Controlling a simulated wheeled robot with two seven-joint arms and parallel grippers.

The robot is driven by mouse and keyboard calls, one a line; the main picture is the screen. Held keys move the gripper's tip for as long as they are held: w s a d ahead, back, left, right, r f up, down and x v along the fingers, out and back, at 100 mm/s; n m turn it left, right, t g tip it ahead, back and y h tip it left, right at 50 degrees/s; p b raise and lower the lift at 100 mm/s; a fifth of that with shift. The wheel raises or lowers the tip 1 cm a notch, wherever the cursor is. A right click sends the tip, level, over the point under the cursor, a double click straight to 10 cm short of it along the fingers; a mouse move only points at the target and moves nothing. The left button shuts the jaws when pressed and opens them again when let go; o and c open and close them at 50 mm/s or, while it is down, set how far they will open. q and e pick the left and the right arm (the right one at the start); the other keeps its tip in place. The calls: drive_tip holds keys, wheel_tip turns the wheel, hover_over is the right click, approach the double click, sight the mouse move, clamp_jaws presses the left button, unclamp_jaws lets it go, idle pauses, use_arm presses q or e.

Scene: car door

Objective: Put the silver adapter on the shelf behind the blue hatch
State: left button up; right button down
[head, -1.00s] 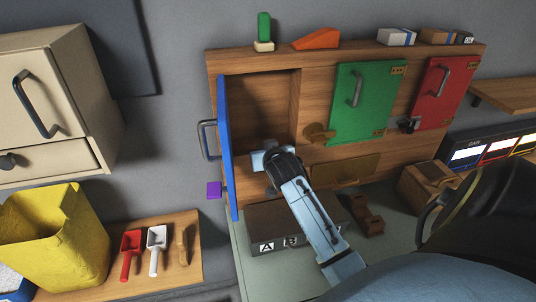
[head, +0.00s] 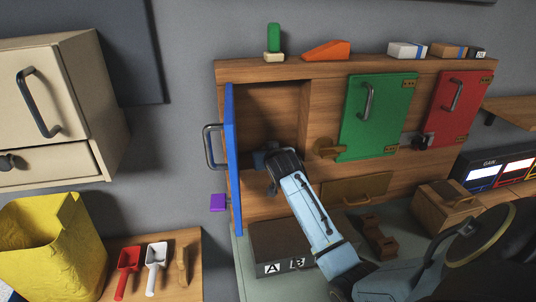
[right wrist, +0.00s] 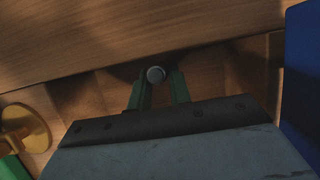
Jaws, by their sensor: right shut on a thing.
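The blue hatch (head: 233,160) stands swung open at the left of the wooden cabinet, showing the compartment (head: 270,110) behind it. My right arm reaches to this opening, and its gripper (head: 266,160) is at the compartment's lower part. In the right wrist view, my right gripper (right wrist: 158,88) has its green fingers around a small round silver-grey end, which I take as the silver adapter (right wrist: 156,74). Most of the adapter is hidden; I cannot tell whether it touches the shelf. The blue hatch also shows at the right edge there (right wrist: 303,80). My left gripper is not in view.
A green door (head: 378,115) and a red door (head: 462,108) are shut to the right. A dark case (head: 282,240) marked A and B sits below the opening. Small blocks line the cabinet top.

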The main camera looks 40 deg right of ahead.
drive_tip(key=shift+f, duration=0.35)
idle(0.4)
drive_tip(key=c, duration=1.2)
unclamp_jaws()
drive_tip(key=v, duration=1.3)
drive_tip(key=shift+s, duration=0.2)
